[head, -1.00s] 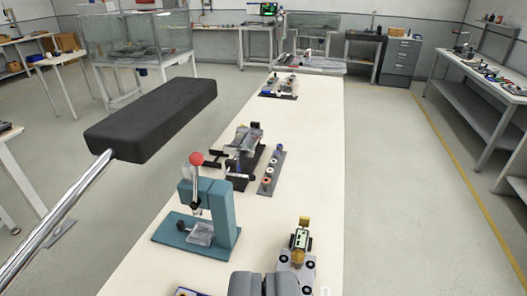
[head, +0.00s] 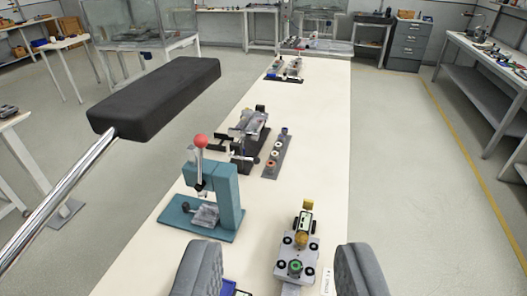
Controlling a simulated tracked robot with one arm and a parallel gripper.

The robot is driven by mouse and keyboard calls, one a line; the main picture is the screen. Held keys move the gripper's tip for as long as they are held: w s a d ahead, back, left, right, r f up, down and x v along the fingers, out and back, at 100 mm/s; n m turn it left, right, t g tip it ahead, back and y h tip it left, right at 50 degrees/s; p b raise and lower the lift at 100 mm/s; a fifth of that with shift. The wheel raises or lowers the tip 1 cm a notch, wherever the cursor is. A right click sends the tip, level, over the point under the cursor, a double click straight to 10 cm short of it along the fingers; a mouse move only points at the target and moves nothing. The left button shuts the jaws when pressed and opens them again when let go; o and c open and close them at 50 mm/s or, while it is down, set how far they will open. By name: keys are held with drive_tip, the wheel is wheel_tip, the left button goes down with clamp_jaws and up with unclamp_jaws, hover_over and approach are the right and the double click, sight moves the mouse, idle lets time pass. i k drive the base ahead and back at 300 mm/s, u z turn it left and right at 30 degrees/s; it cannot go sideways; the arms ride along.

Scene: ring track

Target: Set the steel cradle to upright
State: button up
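A silver-grey part (head: 248,123) on a dark stand (head: 243,160), left of the bench's middle, looks like the steel cradle. It appears tilted, but it is too small to tell its exact angle. My gripper (head: 279,268) is at the bottom of the view, open, with its two grey ribbed fingers wide apart. It is well short of the cradle and nothing is held. A grey fixture (head: 297,255) with a green-ringed knob shows between and beyond the fingers.
A teal press (head: 212,199) with a red-balled lever stands left on the long cream bench (head: 322,130). A grey strip with several rings (head: 276,152) lies beside the cradle's stand. A black padded bar (head: 155,97) crosses the left. More fixtures (head: 286,68) stand farther along.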

sight(244, 134)
drive_tip(key=z, duration=0.25)
drive_tip(key=k, duration=1)
drive_tip(key=z, duration=1.3)
drive_tip(key=i, duration=1.5)
drive_tip(key=u, duration=0.3)
drive_tip(key=i, duration=1.2)
drive_tip(key=u, duration=1.2)
drive_tip(key=i, duration=0.6)
drive_tip(key=u, duration=0.25)
drive_tip(key=k, duration=0.95)
drive_tip(key=u, duration=0.2)
drive_tip(key=i, duration=0.4)
drive_tip(key=z, duration=0.05)
